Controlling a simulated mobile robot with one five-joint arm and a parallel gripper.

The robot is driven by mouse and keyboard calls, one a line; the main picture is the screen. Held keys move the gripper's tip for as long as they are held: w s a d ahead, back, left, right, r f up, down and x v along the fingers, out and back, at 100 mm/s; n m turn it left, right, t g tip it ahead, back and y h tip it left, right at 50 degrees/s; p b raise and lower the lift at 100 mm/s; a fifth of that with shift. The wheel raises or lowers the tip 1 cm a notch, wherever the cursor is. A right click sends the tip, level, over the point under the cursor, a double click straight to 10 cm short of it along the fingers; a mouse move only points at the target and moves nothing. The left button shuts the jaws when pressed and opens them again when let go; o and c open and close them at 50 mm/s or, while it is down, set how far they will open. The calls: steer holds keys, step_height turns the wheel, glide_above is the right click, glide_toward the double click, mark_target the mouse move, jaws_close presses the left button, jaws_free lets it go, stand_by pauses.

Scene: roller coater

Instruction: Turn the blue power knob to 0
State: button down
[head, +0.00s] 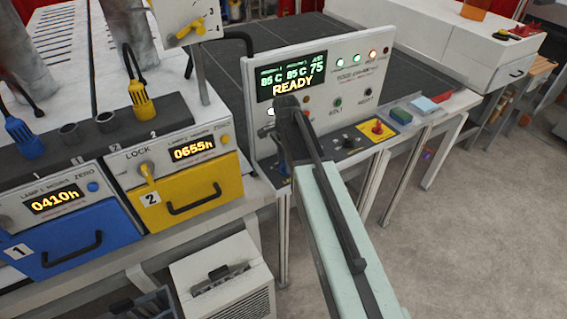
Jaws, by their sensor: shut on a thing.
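The control panel (352,72) stands upright in the middle of the head view, with a lit display reading "READY". My arm reaches up from the bottom right, and its dark wrist covers the panel's lower left. My gripper (285,158) points down there, in front of the console's left end. The knob's pointer and the 0 mark cannot be seen.
A blue drawer (70,252) and a yellow drawer (222,182) stand at left. Open floor lies at right.

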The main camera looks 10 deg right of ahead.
steer(key=shift+d, duration=0.1)
steer(key=n, duration=0.8)
steer(key=shift+d+n, duration=0.1)
steer(key=shift+n, duration=0.2)
steer(key=n, duration=0.4)
steer(key=shift+n, duration=2.5)
steer(key=c, duration=0.9)
jaws_free()
steer(key=shift+c, duration=0.2)
steer(key=shift+r, duration=0.1)
